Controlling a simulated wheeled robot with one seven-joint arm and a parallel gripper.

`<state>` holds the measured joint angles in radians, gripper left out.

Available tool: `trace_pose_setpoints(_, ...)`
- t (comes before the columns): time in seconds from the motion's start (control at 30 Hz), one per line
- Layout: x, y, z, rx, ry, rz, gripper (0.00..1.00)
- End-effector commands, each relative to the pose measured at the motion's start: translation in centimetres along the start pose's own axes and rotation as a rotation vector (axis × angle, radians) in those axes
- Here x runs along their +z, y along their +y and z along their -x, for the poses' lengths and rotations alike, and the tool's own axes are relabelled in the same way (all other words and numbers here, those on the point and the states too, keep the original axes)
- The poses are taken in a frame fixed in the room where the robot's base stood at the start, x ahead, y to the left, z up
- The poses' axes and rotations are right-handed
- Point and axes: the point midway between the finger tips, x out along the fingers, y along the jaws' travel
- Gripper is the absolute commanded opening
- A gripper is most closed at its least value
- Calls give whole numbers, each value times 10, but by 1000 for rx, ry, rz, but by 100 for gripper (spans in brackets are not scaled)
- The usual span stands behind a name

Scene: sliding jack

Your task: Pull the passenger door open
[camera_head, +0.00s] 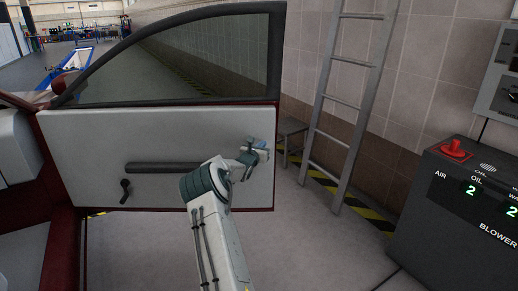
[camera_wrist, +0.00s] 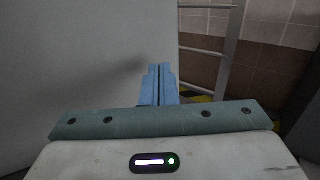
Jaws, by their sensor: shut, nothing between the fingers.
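The passenger door (camera_head: 90,150) stands swung open, with its pale inner panel facing me and its window frame above. A dark armrest bar and a small dark window crank (camera_head: 125,188) are on the panel. My gripper (camera_head: 262,146) is beside the inner face of the door, near its free edge on the right. In the wrist view the blue fingers (camera_wrist: 159,82) are together with nothing between them. The pale door panel (camera_wrist: 75,60) fills the left of that view. I cannot tell whether the fingers touch the panel.
A metal ladder (camera_head: 325,110) leans on the tiled wall right of the door, with a small stool (camera_head: 291,130) behind. A dark machine (camera_head: 455,215) with a red knob stands at the right. Grey floor is clear below the door.

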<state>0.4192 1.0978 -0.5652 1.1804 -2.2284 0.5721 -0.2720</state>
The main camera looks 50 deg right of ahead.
Motion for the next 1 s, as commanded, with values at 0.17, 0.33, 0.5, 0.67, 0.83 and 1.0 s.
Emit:
trace_pose_setpoints(0.17,0,-3,-2,-4,0,0,0)
trace_pose_setpoints(0.33,0,-3,-1,-4,0,0,0)
trace_pose_setpoints(0.5,0,-3,3,-4,-1,-1,0)
trace_pose_setpoints(0.67,-3,-10,17,-7,1,-1,0)
trace_pose_setpoints(0.83,1,-23,37,-15,1,0,0)
trace_pose_setpoints(1.0,1,-29,62,-9,2,-1,0)
